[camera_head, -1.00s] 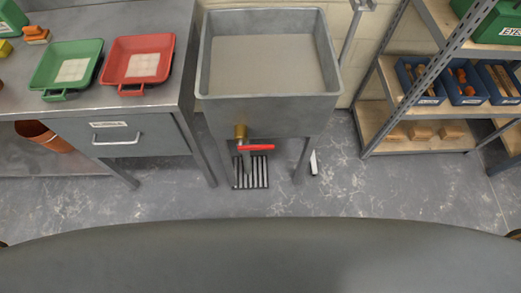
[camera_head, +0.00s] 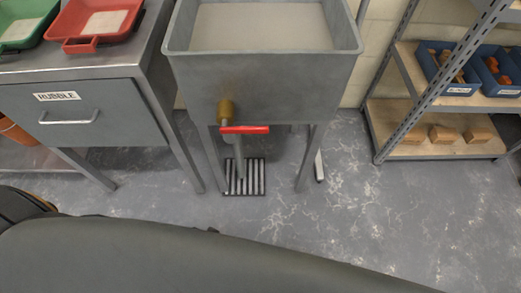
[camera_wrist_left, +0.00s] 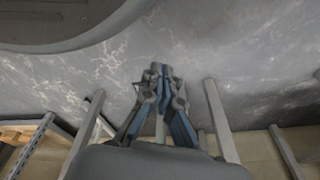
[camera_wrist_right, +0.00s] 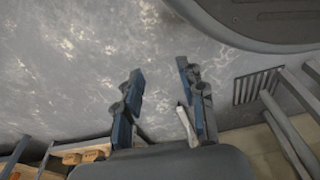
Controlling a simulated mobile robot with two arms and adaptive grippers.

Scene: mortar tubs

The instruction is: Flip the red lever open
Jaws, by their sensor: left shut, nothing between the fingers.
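A grey spout hangs below the valve. My left gripper (camera_wrist_left: 161,70) is shut and empty in the left wrist view, with the floor and metal legs beyond it. My right gripper (camera_wrist_right: 160,72) is open and empty in the right wrist view, above the floor. Neither gripper shows in the head view, and the lever shows in neither wrist view.
A floor drain (camera_head: 244,177) lies below the spout. A grey bench with a drawer (camera_head: 80,108) stands left, carrying a red tray (camera_head: 97,42) and a green tray. A metal shelf (camera_head: 440,150) stands right. The floor between is open.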

